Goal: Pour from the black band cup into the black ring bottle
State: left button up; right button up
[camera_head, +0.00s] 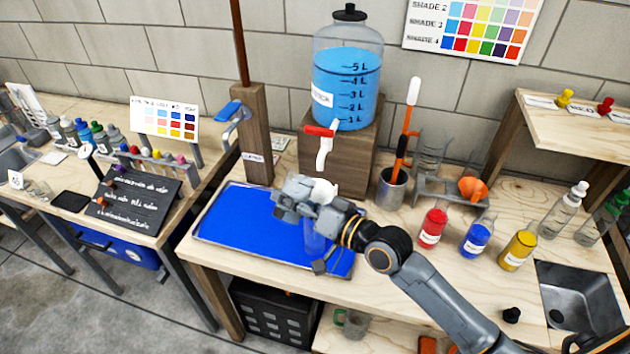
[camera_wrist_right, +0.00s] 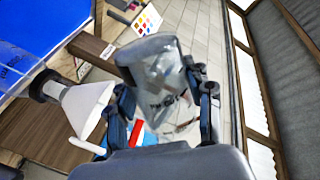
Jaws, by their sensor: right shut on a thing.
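My right gripper (camera_head: 305,200) is shut on a clear cup (camera_wrist_right: 160,75) with a dark grey band, seen between its fingers in the wrist view. The cup is tipped over, lying across the bottle's upright line. A clear bottle (camera_head: 313,238) stands on the blue tray, partly hidden by my gripper. In the wrist view the bottle (camera_wrist_right: 15,68) has a black ring at its neck and a white funnel (camera_wrist_right: 82,103) in its mouth. The funnel also shows in the head view (camera_head: 325,190), beside the gripper. The cup's contents and any stream are unclear. My left gripper is out of view.
A dispenser of blue liquid (camera_head: 346,85) with a red-handled tap (camera_head: 320,131) stands on a wooden block behind. Red (camera_head: 432,228), blue (camera_head: 475,240) and yellow (camera_head: 517,250) bottles stand to the right. The blue tray (camera_head: 235,225) is clear on its left.

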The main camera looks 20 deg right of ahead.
jog(key=shift+f+m, duration=0.25)
jog(key=shift+m, duration=0.55)
dwell(1.4)
jog(key=shift+r+m+g+p, duration=0.5)
jog(key=shift+r+m+p, duration=0.5)
jog(key=shift+m, duration=0.5)
dwell(3.5)
jog(key=shift+w+d+r+m+y, duration=0.1)
jog(key=shift+w+d+m+y, duration=0.05)
jog(key=shift+m+y, duration=0.15)
dwell(0.5)
